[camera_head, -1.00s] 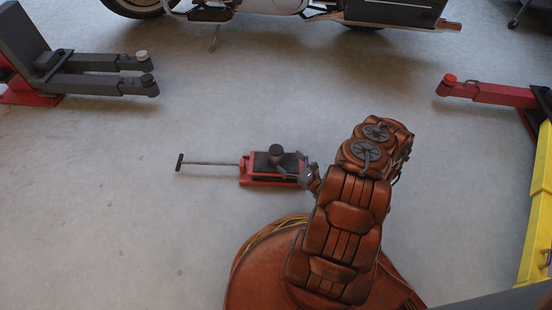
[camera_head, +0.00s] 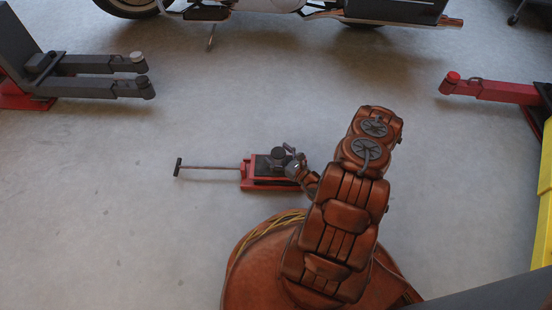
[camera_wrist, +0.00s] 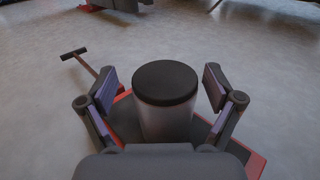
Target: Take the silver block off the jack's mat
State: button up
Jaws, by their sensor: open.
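The silver block (camera_wrist: 168,115) is a short upright cylinder with a black top and a greyish side. It stands on the dark mat of the red jack (camera_head: 262,183), and the head view shows it as a small dark shape (camera_head: 277,158). My gripper (camera_wrist: 159,88) is open, with one finger on each side of the block in the wrist view. Gaps show between the fingers and the block. In the head view my gripper (camera_head: 292,160) is just right of the block. The block's base is partly hidden by my gripper's body.
The jack's handle (camera_head: 210,168) sticks out left over the floor. A motorcycle (camera_head: 270,8) stands at the back. Dark lift arms (camera_head: 100,75) reach in at left, and a red lift arm (camera_head: 500,90) and yellow post (camera_head: 540,210) stand at right. The floor between is clear.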

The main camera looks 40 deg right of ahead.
jog(key=shift+s+d, duration=0.1)
jog(key=shift+d, duration=0.1)
jog(key=shift+c, duration=0.3)
jog(key=c, duration=1.4)
jog(key=shift+r, duration=0.15)
